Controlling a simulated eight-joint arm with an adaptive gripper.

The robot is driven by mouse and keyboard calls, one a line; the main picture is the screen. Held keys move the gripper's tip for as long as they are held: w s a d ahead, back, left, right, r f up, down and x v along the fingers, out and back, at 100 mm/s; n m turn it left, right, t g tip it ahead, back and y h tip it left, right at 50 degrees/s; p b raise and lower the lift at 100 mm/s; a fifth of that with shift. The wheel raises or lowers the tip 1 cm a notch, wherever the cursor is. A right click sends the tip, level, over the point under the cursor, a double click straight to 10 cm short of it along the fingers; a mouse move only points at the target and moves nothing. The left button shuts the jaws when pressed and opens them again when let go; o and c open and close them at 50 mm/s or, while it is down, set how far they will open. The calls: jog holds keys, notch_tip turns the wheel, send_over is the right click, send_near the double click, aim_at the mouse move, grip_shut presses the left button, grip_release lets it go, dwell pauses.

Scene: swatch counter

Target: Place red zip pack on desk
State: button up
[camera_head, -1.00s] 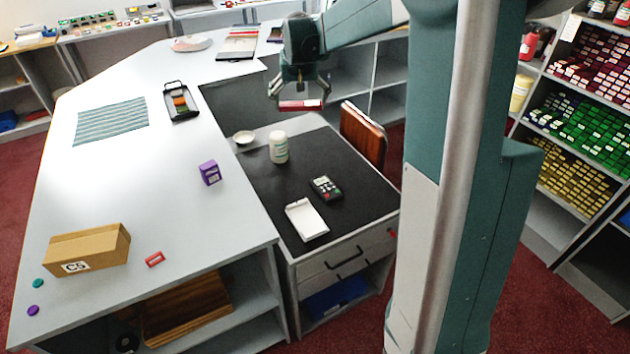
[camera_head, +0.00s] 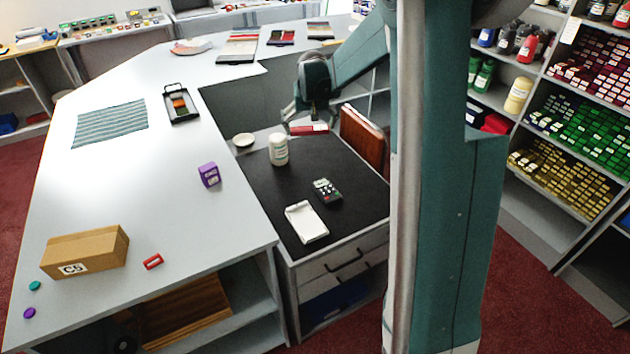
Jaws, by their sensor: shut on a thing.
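The red zip pack (camera_head: 308,130) is held in my gripper (camera_head: 307,126), which is shut on it. It shows as a flat red item with a white label, over the far part of the dark desk top (camera_head: 268,205). The pack is close to the desk's far edge, and I cannot tell whether it touches the surface. My arm and gripper partly hide the area behind it.
On the desk stand a white bottle (camera_head: 279,149), a small white dish (camera_head: 243,140), a calculator (camera_head: 326,190) and a white tray (camera_head: 305,222). A brown upright board (camera_head: 363,137) stands at the far right. The white counter (camera_head: 120,210) holds a purple box (camera_head: 208,175) and a carton (camera_head: 85,252).

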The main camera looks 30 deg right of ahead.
send_over(310, 173)
jog(key=s, duration=0.1)
notch_tip(310, 173, down, 11)
jog(key=shift+s+a, duration=0.15)
jog(key=shift+a, duration=0.05)
jog(key=shift+f+b, duration=0.55)
jog(key=shift+f, duration=2.45)
jog(key=shift+f+b, duration=0.35)
jog(key=shift+f, duration=1.55)
jog(key=shift+f, duration=0.15)
jog(key=o, duration=0.6)
jog(key=shift+o, duration=0.4)
